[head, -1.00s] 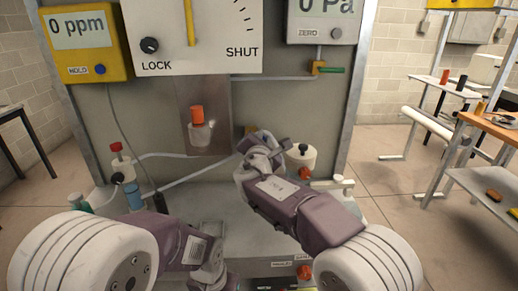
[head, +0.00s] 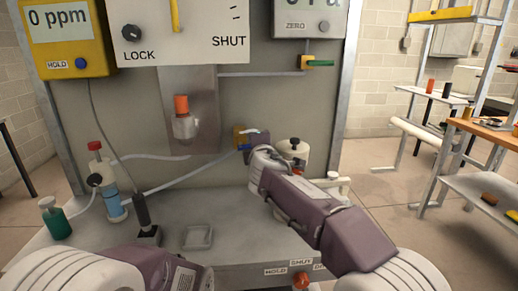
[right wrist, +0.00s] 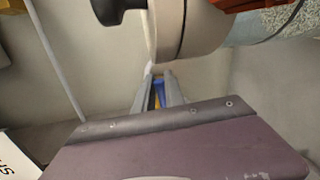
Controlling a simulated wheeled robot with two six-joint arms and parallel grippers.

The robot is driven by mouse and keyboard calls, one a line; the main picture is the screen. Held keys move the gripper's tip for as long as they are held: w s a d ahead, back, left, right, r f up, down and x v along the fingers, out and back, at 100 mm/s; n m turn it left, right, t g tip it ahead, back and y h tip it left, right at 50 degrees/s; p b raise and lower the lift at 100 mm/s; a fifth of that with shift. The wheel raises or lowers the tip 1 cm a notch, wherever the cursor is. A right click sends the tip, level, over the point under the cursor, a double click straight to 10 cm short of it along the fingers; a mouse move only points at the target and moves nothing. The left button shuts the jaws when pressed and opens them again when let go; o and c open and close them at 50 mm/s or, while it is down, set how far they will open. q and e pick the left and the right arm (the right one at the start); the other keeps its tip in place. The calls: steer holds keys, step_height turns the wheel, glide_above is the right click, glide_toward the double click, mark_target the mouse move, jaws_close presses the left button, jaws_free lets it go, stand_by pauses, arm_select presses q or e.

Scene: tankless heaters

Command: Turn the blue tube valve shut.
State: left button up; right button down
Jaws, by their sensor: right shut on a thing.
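The blue tube valve is on the grey back panel in the head view, with a brass-yellow body (head: 239,134) and a blue handle (head: 243,147) below it. A pale tube runs to it from the left. My right gripper (head: 249,146) is at the valve, partly hidden by its own wrist. In the right wrist view my right gripper (right wrist: 158,82) is shut on the blue handle (right wrist: 158,95), which shows between the two fingers. The handle's exact angle is hard to tell. My left arm shows at the lower left, but its gripper is out of frame.
A white round pot with a black knob (head: 293,148) stands close right of my right wrist. A red-capped bottle (head: 111,197), a green bottle (head: 55,218) and a small tray (head: 197,238) are on the bench. A green-handled valve (head: 318,63) is higher up.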

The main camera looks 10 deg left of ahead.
steer(key=shift+a+m, duration=0.1)
steer(key=shift+m, duration=0.2)
steer(key=c, duration=1.8)
jaws_free()
steer(key=o, duration=0.4)
steer(key=shift+w+a+f, duration=0.1)
steer(key=shift+f, duration=0.05)
steer(key=shift+w+a, duration=0.1)
steer(key=shift+s, duration=0.2)
steer(key=b+v, duration=0.2)
steer(key=v, duration=0.6)
steer(key=shift+s+d, duration=0.25)
steer(key=shift+s, duration=0.1)
